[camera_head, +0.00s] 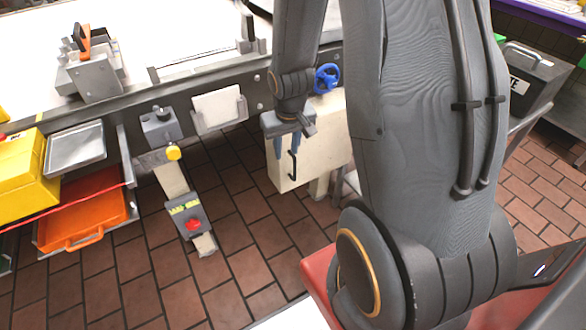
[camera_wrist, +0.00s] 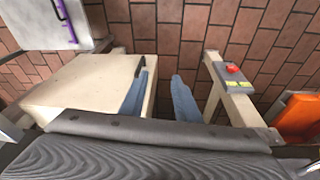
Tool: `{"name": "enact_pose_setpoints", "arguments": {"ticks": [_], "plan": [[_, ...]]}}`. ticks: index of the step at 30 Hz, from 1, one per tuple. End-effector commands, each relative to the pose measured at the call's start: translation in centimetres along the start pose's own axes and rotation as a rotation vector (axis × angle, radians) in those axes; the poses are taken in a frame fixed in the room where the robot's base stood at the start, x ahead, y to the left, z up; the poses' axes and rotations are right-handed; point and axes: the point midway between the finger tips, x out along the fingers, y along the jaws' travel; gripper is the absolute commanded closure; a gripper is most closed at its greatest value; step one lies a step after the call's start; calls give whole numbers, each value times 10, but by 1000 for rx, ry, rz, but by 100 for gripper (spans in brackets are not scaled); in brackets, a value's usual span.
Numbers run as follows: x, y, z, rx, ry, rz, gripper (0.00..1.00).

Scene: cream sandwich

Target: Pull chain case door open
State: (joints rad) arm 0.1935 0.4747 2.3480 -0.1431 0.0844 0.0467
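The chain case looks to be the cream box (camera_head: 325,135) under the counter edge, with a thin black handle (camera_head: 292,166) on its near face. The face appears shut. The box also fills the left of the wrist view (camera_wrist: 75,88), with the handle (camera_wrist: 139,66) at its right edge. My gripper (camera_head: 287,150) points down at the handle, its two blue fingers apart. In the wrist view the fingers (camera_wrist: 163,86) show a clear gap; the left fingertip is close to the handle's end. I cannot tell whether they touch. Nothing is visibly held between the fingers.
A blue valve wheel (camera_head: 326,78) sits just above the box. To the left, a post carries a control box with a red button (camera_head: 193,225). An orange tray (camera_head: 85,215) and yellow bin (camera_head: 22,175) are farther left. Tiled floor is open in front.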

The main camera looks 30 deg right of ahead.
Motion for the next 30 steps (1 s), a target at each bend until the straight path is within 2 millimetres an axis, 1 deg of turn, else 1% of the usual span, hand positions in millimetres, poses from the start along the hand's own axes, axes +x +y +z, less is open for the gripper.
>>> {"name": "enact_pose_setpoints", "arguments": {"ticks": [1, 3, 6, 9, 12, 20, 30], "plan": [[26, 11, -5, 13, 15, 1, 70], [54, 24, -14, 27, 48, 1, 70], [88, 39, -23, 44, 90, -3, 70], [112, 49, -28, 56, 123, -7, 70], [127, 55, -30, 62, 145, -10, 70], [148, 58, -33, 66, 158, -13, 70], [193, 58, -40, 65, 158, -12, 70]]}}
